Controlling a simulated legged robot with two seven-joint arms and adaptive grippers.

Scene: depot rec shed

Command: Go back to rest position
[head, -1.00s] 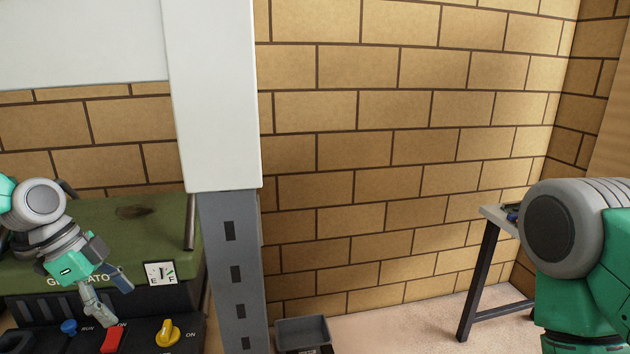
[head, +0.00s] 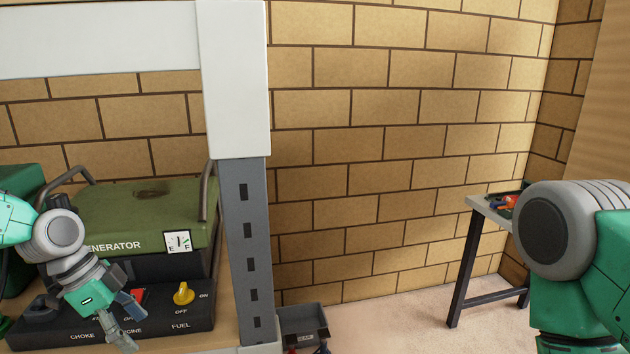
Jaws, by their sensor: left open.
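My left gripper (head: 128,322) hangs in front of the generator's control panel at the lower left, with its fingers pointing down. It is open, and I see nothing between its fingers. The green generator (head: 150,205) stands on a wooden shelf behind it, with a fuel gauge (head: 177,243), a red engine switch (head: 137,295) and a yellow fuel knob (head: 183,293). The gripper and forearm cover part of the panel. I cannot tell whether the fingers touch it. My right arm shows at the right edge, but its gripper is out of view.
A grey perforated post (head: 246,250) with a white upper part (head: 237,80) stands right of the generator. A grey bin (head: 303,320) sits at its foot. A dark-legged table (head: 480,210) with small items stands at the right. The floor (head: 390,310) between is clear.

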